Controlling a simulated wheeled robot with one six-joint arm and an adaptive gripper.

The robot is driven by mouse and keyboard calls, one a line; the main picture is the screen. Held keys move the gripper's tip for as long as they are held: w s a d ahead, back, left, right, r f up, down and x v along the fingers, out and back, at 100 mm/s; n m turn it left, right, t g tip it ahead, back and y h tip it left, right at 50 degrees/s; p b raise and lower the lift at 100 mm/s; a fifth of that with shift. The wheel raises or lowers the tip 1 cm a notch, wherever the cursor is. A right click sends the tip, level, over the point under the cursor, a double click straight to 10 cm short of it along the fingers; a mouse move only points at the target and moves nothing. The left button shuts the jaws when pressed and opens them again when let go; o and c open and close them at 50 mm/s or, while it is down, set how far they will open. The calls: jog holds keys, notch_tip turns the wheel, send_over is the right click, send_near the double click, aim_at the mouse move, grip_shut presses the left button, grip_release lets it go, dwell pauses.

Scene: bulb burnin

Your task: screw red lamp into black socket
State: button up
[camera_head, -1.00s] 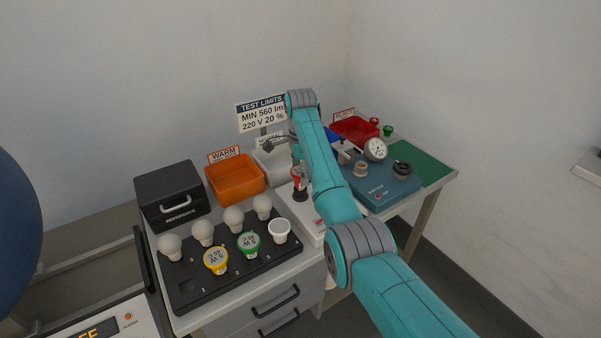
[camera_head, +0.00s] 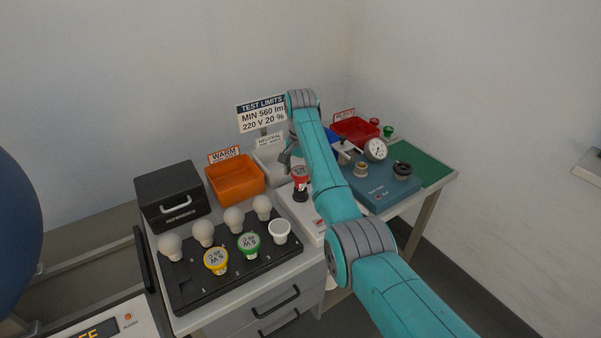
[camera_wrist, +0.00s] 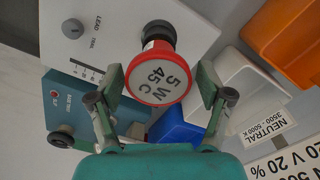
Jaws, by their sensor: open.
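The red lamp (camera_head: 300,172), with a red rim and a white face marked "5 W 45 C", stands upright on the black socket (camera_head: 300,195) of the white tester. In the wrist view the red lamp (camera_wrist: 158,76) faces the camera, and part of the black socket (camera_wrist: 158,31) shows behind it. How deep the lamp sits in the socket is hidden. My gripper (camera_wrist: 161,97) is open, with one finger on each side of the lamp and a visible gap to both. In the head view, my arm hides most of the gripper beside the lamp.
A black rack (camera_head: 190,292) with several lamps stands at front left. An orange bin (camera_head: 236,181), a pale bin and a blue bin stand behind the tester. A blue fixture (camera_head: 385,190) with a dial is at right, near a red bin (camera_head: 355,129).

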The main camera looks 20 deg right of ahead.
jog(key=c, duration=1)
jog(key=m, duration=0.5)
jog(key=shift+a+m, duration=0.1)
jog(key=shift+m, duration=0.3)
jog(key=m, duration=0.6)
jog(key=shift+s+f, duration=0.1)
jog(key=shift+s, duration=0.05)
jog(key=m, duration=0.5)
jog(key=shift+a+m, duration=0.1)
jog(key=shift+m, duration=0.2)
jog(key=m, duration=0.5)
jog(key=shift+s+m, duration=0.1)
jog(key=shift+m, duration=0.2)
jog(key=o, duration=1)
